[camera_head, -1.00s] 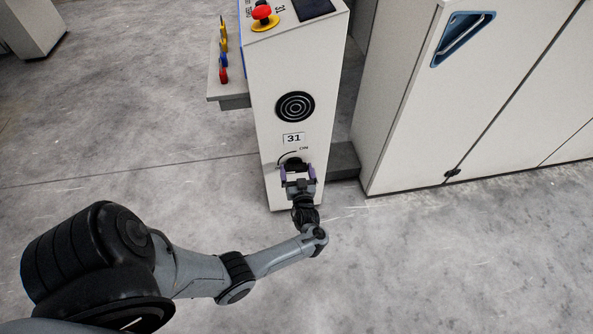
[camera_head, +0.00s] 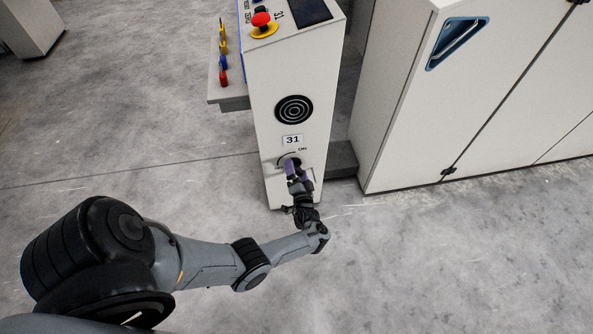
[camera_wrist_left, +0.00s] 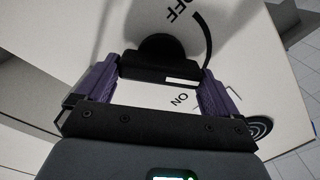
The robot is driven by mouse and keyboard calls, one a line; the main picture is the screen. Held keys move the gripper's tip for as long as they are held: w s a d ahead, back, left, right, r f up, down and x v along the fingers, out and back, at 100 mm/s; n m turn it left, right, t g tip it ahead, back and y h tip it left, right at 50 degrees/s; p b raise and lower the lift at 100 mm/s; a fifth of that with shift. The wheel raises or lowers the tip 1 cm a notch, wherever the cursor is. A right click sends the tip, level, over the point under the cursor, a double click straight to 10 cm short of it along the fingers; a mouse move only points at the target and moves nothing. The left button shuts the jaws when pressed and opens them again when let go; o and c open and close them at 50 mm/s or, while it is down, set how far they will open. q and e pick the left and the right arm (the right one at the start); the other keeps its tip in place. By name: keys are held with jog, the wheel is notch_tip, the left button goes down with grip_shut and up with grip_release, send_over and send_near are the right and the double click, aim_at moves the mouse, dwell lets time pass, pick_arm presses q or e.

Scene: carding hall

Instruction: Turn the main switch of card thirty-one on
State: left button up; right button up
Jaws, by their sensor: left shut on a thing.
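The main switch is a black rotary knob (camera_wrist_left: 160,55) low on the end panel of card thirty-one (camera_head: 288,75), below the "31" label (camera_head: 292,140). In the head view my gripper mostly hides it. My left gripper (camera_head: 292,171) is at the knob; in the left wrist view its purple fingers (camera_wrist_left: 158,72) sit on both sides of the knob's bar and are shut on it. A white mark (camera_wrist_left: 180,80) on the bar lies close to the "ON" print (camera_wrist_left: 180,98). The "OFF" print (camera_wrist_left: 175,15) is on the knob's far side. My right gripper is not in view.
A red emergency button (camera_head: 262,20) on yellow and a dark screen (camera_head: 308,11) are on top. A round black grille (camera_head: 294,110) is above the label. A side shelf (camera_head: 232,95) holds coloured items. A large cabinet (camera_head: 405,120) stands right; the floor in front is clear.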

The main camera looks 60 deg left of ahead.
pick_arm(q)
jog(key=m, duration=0.4)
jog(key=shift+f+m, duration=0.15)
jog(key=shift+m, duration=0.85)
jog(key=o, duration=0.7)
jog(key=shift+c, duration=0.2)
jog(key=shift+s+d+p, duration=0.2)
jog(key=shift+d+p, duration=0.3)
jog(key=shift+d, duration=0.1)
jog(key=p+v, duration=0.1)
jog(key=v, duration=0.8)
jog(key=shift+d+p, duration=0.25)
jog(key=shift+p, duration=0.1)
